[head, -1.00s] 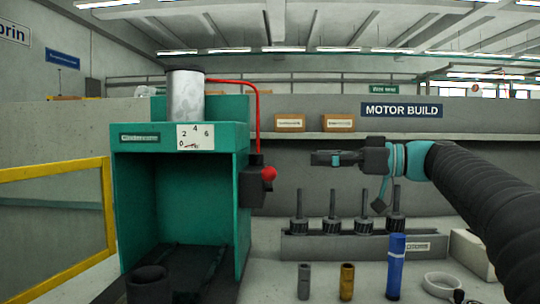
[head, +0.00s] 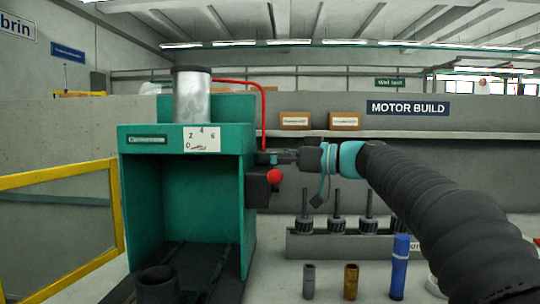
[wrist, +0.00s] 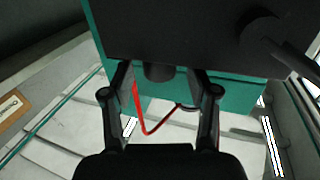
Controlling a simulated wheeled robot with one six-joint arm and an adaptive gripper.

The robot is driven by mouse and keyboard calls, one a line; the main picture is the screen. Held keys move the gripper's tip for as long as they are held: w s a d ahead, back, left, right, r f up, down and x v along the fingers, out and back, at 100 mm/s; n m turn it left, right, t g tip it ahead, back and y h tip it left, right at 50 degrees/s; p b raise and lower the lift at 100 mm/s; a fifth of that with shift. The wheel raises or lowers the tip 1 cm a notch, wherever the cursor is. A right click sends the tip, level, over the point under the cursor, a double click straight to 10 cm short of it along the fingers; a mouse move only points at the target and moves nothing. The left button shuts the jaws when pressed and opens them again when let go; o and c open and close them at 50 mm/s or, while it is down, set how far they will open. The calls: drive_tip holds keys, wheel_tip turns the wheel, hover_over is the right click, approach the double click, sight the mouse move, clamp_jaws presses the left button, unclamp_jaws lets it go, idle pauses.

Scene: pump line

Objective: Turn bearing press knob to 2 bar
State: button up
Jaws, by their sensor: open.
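The green bearing press (head: 135,200) stands left of centre in the head view. Its white dial (head: 201,139), marked 0, 2, 4 and 6, has a red pointer low, near the 0. A black box (head: 257,192) with a red ball (head: 274,176) is on its right side. My gripper (head: 264,158) is at the top of this box, pointing left. In the wrist view, a dark round stub (wrist: 158,72), apparently the knob, sticks out of the black box (wrist: 185,35) between my open fingers (wrist: 160,80). I cannot tell whether they touch it. The head view hides the stub.
A red hose (head: 262,105) runs from the press top down beside my gripper. A yellow-framed guard (head: 117,210) is at the left. A rack (head: 300,245) of rotors, a grey cylinder (head: 309,280), a brass cylinder (head: 350,281) and a blue tube (head: 399,268) are at the right.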

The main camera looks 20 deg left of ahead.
clamp_jaws()
drive_tip(key=shift+s+f+t+b, duration=0.1)
drive_tip(key=shift+f+t+b, duration=0.2)
drive_tip(key=shift+b, duration=0.55)
drive_tip(key=m+t+b, duration=0.1)
drive_tip(key=b, duration=0.1)
drive_tip(key=m+t+b, duration=0.1)
drive_tip(key=b, duration=0.1)
drive_tip(key=shift+s+t+h, duration=0.2)
drive_tip(key=shift+t+h, duration=0.1)
drive_tip(key=shift+t, duration=0.1)
drive_tip(key=m+t+b, duration=0.1)
drive_tip(key=m+t+h+b, duration=0.1)
drive_tip(key=shift+s+a+r+t, duration=0.1)
drive_tip(key=shift+a+t, duration=0.05)
drive_tip(key=shift+t, duration=0.25)
drive_tip(key=shift+r, duration=0.1)
drive_tip(key=shift+m+t, duration=0.3)
drive_tip(key=shift+t, duration=0.1)
